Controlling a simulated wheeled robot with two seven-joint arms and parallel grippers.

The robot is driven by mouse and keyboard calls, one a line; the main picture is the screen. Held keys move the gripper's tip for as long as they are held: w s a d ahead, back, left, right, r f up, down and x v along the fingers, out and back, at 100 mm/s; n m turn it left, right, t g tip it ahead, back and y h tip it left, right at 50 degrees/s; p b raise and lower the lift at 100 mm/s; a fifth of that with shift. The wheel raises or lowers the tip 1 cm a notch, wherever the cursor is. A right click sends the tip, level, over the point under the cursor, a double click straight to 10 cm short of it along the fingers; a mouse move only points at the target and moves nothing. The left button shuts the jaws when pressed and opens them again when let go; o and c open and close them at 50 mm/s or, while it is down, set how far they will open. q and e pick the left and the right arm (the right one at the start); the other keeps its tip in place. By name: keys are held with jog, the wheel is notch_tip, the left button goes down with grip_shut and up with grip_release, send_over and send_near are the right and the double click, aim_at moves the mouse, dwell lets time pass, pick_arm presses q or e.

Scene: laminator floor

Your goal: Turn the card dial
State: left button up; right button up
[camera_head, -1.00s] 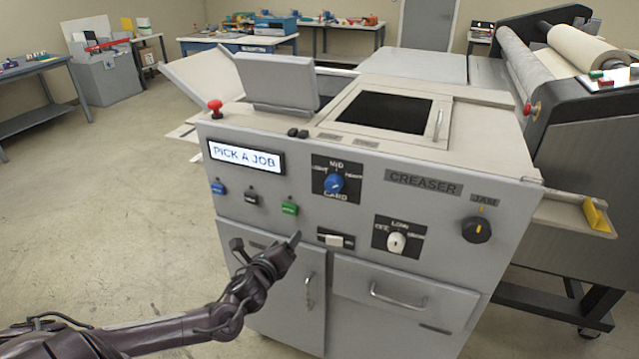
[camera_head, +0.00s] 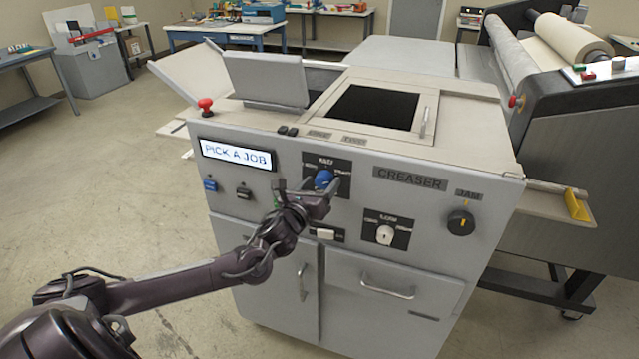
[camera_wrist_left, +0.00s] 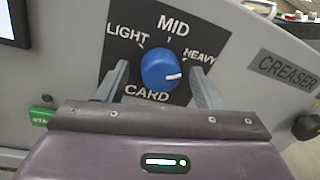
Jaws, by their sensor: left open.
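The card dial is a blue knob (camera_head: 323,179) on a black plate on the creaser's front panel. In the left wrist view the blue card dial (camera_wrist_left: 161,66) has a white pointer mark toward its right, near HEAVY. LIGHT, MID and HEAVY are printed around it, with CARD below. My left gripper (camera_head: 308,188) is open at the dial. In the left wrist view its two fingers (camera_wrist_left: 161,88) stand on either side of the knob, with gaps seen between fingers and knob. Whether either finger touches the dial I cannot tell. My right gripper is not in view.
The grey creaser's display (camera_head: 236,154) reads PICK A JOB. A white knob (camera_head: 385,235) and a black jam knob (camera_head: 460,222) sit right of the dial. A red button (camera_head: 206,104) stands on the top left. Open floor lies left.

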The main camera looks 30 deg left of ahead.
pick_arm(q)
jog(key=c, duration=1)
